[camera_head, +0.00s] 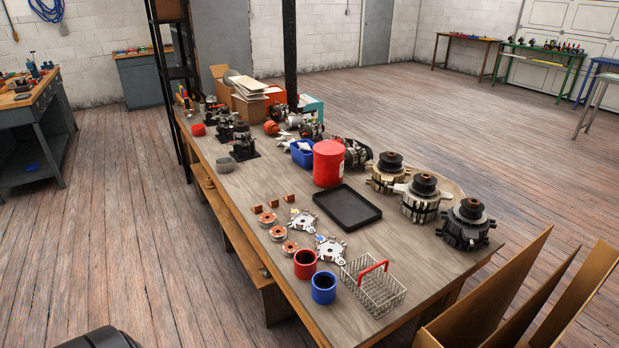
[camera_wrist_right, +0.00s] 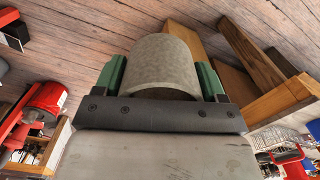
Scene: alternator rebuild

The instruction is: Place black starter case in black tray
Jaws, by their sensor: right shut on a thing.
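The black tray (camera_head: 347,207) lies flat and empty on the wooden table, right of its middle. In the right wrist view, my right gripper (camera_wrist_right: 160,78) has its green fingers shut on a dull grey cylindrical case (camera_wrist_right: 163,62), one finger on each side. It looks grey rather than black, and I cannot tell for sure whether it is the starter case. The wooden floor shows behind it. Neither gripper shows in the head view, so its distance from the tray cannot be told.
A red canister (camera_head: 328,163) stands just behind the tray. Several alternators (camera_head: 420,199) stand to its right. A wire basket (camera_head: 373,287), a red cup (camera_head: 305,264) and a blue cup (camera_head: 324,287) are at the near end. Brown boards (camera_head: 510,295) lean beside the table.

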